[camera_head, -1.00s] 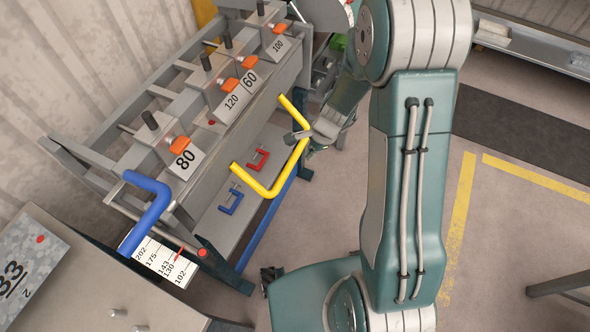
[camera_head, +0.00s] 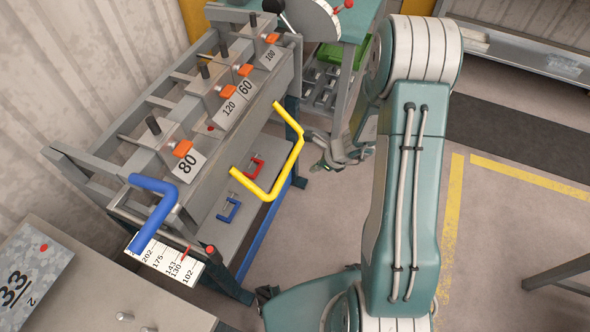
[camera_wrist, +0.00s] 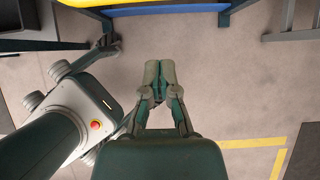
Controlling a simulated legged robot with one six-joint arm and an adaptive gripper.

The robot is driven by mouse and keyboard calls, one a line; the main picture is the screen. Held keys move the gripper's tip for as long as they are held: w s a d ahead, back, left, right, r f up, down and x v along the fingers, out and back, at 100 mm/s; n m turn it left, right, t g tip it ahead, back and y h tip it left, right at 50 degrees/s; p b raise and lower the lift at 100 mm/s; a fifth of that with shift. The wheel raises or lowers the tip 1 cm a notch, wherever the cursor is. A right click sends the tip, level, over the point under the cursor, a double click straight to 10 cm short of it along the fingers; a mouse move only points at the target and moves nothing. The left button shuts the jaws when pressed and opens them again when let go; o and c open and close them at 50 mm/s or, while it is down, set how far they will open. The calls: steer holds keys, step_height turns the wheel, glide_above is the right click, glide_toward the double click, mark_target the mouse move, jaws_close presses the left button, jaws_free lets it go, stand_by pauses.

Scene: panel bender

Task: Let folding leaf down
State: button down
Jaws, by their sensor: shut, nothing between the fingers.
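The panel bender (camera_head: 215,145) stands at the left of the head view, and a yellow bent handle (camera_head: 299,150) sticks out from its front. A blue strip, perhaps the folding leaf's edge (camera_head: 262,238), runs below the handle. In the wrist view a blue strip (camera_wrist: 170,10) with yellow along it crosses the top edge. My gripper (camera_head: 325,160) is right of the yellow handle, apart from it. In the wrist view my gripper (camera_wrist: 160,70) has its fingers together, empty, over bare floor. The leaf's exact angle is hard to tell.
A blue bent handle (camera_head: 152,208) and a number scale (camera_head: 168,258) are at the bender's near end. Red and blue clamps (camera_head: 229,209) sit on its lower shelf. A bench with a green crate (camera_head: 330,56) stands behind.

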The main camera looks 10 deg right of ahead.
steer(key=w+a+f, duration=0.3)
steer(key=a+f, duration=0.2)
steer(key=shift+w+a, duration=0.15)
steer(key=shift+w, duration=0.25)
